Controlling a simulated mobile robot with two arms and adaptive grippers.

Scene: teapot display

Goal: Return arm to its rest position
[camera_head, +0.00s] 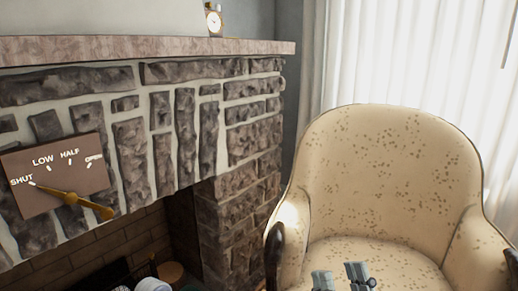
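My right gripper (341,276) shows at the bottom edge, in front of the armchair's seat. Its two grey fingertips stand apart with a gap between them, and I see nothing held in the gap. The rest of that gripper and its arm are below the picture. I cannot make out my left gripper in this view.
A patterned cream armchair (385,165) fills the right side. On the left is a stone fireplace (130,150) with a brown plate (75,160) marked SHUT, LOW, HALF, OPEN; its brass lever (75,199) points to SHUT. A small clock (214,20) stands on the mantel (130,48).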

